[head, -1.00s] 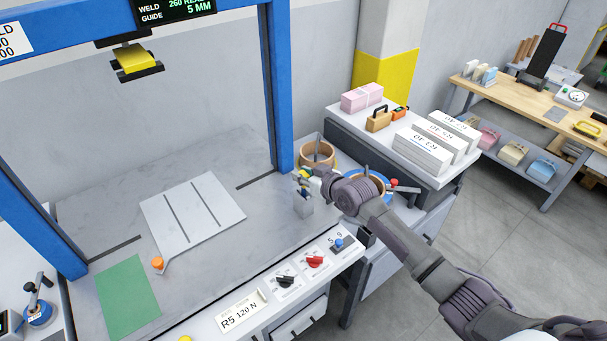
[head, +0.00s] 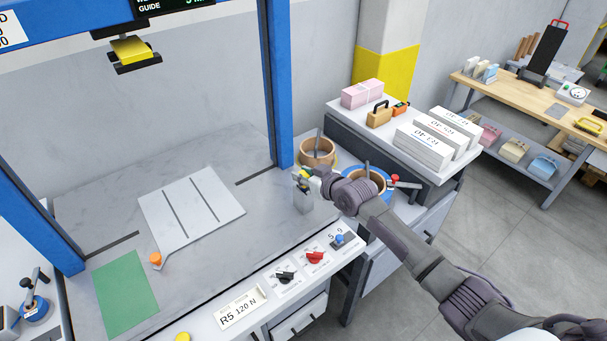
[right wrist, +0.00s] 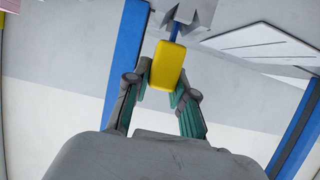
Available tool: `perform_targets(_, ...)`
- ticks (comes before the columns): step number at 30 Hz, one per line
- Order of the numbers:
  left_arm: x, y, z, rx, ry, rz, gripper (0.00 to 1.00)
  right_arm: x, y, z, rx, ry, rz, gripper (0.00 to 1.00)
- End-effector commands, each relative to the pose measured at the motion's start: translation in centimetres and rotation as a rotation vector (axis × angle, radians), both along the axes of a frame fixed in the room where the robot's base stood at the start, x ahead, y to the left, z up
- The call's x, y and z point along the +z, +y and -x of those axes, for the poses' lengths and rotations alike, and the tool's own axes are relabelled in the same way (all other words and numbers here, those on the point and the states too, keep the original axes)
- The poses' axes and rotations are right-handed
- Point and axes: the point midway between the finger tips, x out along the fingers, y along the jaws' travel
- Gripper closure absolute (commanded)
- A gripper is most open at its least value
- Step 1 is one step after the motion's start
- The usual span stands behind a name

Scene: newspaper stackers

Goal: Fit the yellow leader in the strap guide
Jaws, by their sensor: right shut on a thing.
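The yellow leader (right wrist: 166,66) is a small rounded block between the fingers of my right gripper (right wrist: 162,88), which is shut on it. In the head view the right gripper (head: 312,180) is at the table's right edge, above a grey metal block (head: 303,203) that looks like the strap guide. The blue strap (right wrist: 175,31) runs from the leader's far end toward the notched grey guide (right wrist: 187,16) in the wrist view. I cannot tell whether the strap or leader touches the guide. My left gripper is out of view.
A blue frame post (head: 277,90) stands behind the gripper. Paper stacks (head: 423,150) lie on the side cabinet. A white plate (head: 190,205) and green mat (head: 125,292) lie on the table; knobs (head: 314,257) line its front.

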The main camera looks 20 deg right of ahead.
Motion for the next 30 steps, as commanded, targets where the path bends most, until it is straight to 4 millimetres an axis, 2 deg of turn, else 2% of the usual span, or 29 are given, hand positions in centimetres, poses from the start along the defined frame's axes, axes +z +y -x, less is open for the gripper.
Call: perform_targets(30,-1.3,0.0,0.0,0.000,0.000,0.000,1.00,-1.7,0.0,0.0,0.000,0.000,0.000,1.00)
